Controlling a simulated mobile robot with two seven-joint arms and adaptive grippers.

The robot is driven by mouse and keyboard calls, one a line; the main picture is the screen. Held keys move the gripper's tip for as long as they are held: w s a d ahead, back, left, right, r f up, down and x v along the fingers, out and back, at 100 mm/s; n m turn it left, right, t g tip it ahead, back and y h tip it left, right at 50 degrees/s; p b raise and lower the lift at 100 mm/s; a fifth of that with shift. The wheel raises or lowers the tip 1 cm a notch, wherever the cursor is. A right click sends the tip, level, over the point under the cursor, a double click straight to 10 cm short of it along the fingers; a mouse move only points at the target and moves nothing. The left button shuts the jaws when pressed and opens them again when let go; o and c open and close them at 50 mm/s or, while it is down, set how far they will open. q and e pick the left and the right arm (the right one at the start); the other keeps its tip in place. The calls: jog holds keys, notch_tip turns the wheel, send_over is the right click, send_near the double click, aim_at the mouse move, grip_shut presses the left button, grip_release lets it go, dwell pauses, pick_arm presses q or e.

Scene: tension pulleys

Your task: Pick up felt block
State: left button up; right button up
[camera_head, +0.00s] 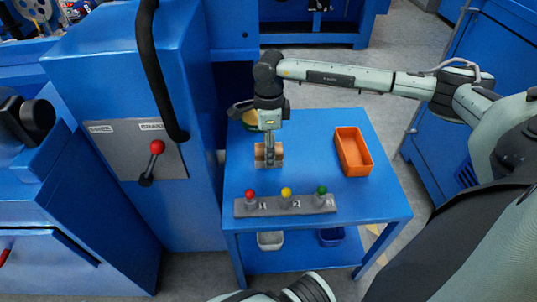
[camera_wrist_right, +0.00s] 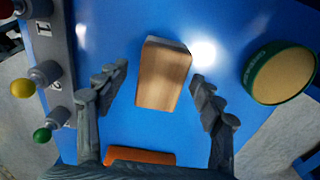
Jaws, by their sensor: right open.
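The felt block (camera_wrist_right: 165,75) is a wooden block with a pale grey end, lying on the blue table. In the wrist view it lies between and a little beyond the two fingertips, with blue table showing on both sides. My right gripper (camera_wrist_right: 160,80) is open around its line and not visibly touching it. In the head view my right gripper (camera_head: 268,158) points down over the block (camera_head: 260,153) and hides much of it. My left gripper is not in view.
The blue table (camera_head: 310,135) also holds an orange tray (camera_head: 353,151) at right, a round green-rimmed tin (camera_wrist_right: 283,73) behind the gripper, and a grey bar (camera_head: 270,209) with red, yellow and green knobs in front. A blue cabinet with a red-knobbed lever (camera_head: 156,148) stands left.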

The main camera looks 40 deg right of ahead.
jog(key=shift+f, duration=0.25)
jog(key=c, duration=1.3)
jog(key=shift+o, duration=0.2)
notch_tip(320, 180, up, 9)
jog(key=shift+r, duration=0.15)
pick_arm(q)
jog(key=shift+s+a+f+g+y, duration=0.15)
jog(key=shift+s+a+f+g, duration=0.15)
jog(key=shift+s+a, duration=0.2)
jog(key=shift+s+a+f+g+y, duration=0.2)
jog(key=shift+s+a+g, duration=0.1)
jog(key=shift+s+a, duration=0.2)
pick_arm(e)
jog(key=shift+r, duration=0.4)
